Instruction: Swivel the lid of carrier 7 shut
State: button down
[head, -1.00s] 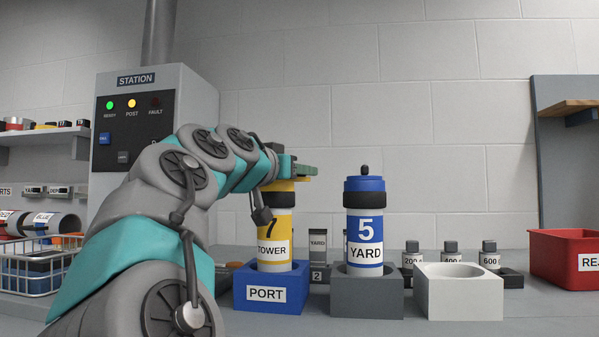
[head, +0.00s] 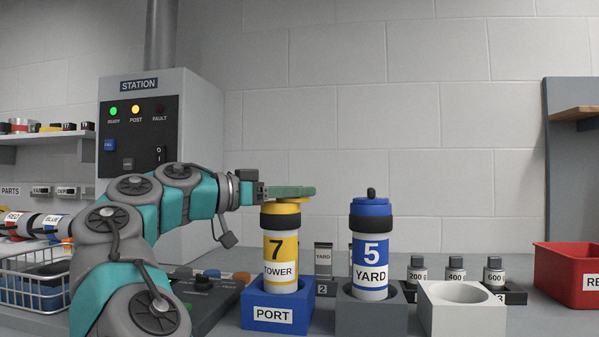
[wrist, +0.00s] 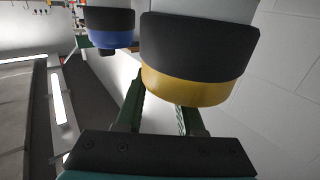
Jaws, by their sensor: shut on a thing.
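Carrier 7 (head: 280,274) is a white and yellow tube marked TOWER, upright in the blue PORT block (head: 249,315). It has a black band and a yellow lid (head: 281,208) on top. My gripper (head: 291,192) reaches in from the left, level, with its green fingers at the top of that lid. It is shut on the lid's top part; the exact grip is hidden. In the wrist view the yellow lid (wrist: 185,86) lies over the fingers (wrist: 160,115) and hides their tips. I cannot tell whether the lid is fully closed.
Carrier 5 (head: 370,268), blue-lidded and marked YARD, stands in a grey block (head: 371,319) just right. A white block (head: 461,316) with an empty hole, several weights (head: 456,270) and a red bin (head: 570,272) are farther right. A station cabinet (head: 190,95) stands behind my arm.

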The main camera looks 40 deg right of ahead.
jog(key=shift+w+a+r+m+g+p, duration=0.1)
jog(key=shift+a+r+m+g+p, duration=0.1)
jog(key=shift+m+g+p, duration=0.65)
jog(key=shift+a+f+g+p, duration=0.1)
jog(key=shift+g+p, duration=0.15)
jog(key=shift+p, duration=0.35)
jog(key=shift+f+y, duration=0.1)
jog(key=shift+y, duration=0.2)
jog(key=c, duration=0.5)
grip_release()
